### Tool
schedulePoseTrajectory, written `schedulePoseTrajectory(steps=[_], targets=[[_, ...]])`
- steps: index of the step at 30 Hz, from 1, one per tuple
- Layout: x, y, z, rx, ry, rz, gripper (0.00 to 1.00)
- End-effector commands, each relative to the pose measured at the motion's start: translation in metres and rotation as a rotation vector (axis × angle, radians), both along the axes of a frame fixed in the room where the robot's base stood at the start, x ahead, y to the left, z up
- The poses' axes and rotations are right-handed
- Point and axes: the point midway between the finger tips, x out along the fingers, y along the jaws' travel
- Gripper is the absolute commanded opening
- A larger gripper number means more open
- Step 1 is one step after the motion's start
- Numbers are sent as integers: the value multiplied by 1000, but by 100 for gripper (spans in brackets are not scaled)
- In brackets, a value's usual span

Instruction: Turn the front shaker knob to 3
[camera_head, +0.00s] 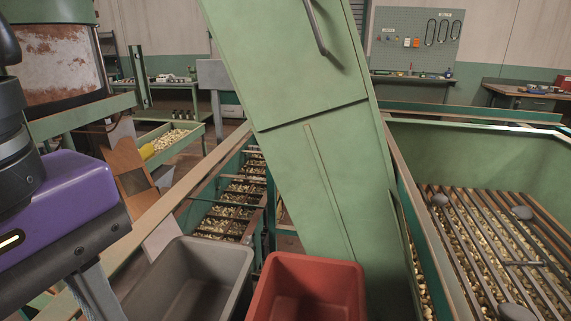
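I see no knob or number dial that I can make out, and no marked 3. My gripper (97,292) is at the left edge, a purple and black body with a grey finger reaching down. The lower frame edge cuts off its tips, so I cannot tell whether it is open or shut. It is in front of and left of the grey bin (236,262). I cannot tell which machine is the shaker. A slatted conveyor channel (232,205) carrying nuts runs behind the bins.
A red bin (338,275) stands beside the grey bin. A tall green sloping housing (300,90) rises behind them. At right, a green hopper (435,148) holds nuts under a bar grate (500,235) with grey round pieces on it. A pegboard (390,25) hangs at the back.

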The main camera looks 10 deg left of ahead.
Motion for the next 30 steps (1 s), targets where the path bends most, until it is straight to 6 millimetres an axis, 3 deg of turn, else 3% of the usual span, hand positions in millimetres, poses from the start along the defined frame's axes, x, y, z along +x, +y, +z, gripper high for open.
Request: schedulePoseTrajectory(steps=[17, 18, 20, 30], targets=[[1, 0, 2, 3, -5, -29, 0], [1, 0, 2, 3, -5, -29, 43], [1, 0, 2, 3, -4, -29, 55], [0, 0, 2, 2, -2, -28, 57]])
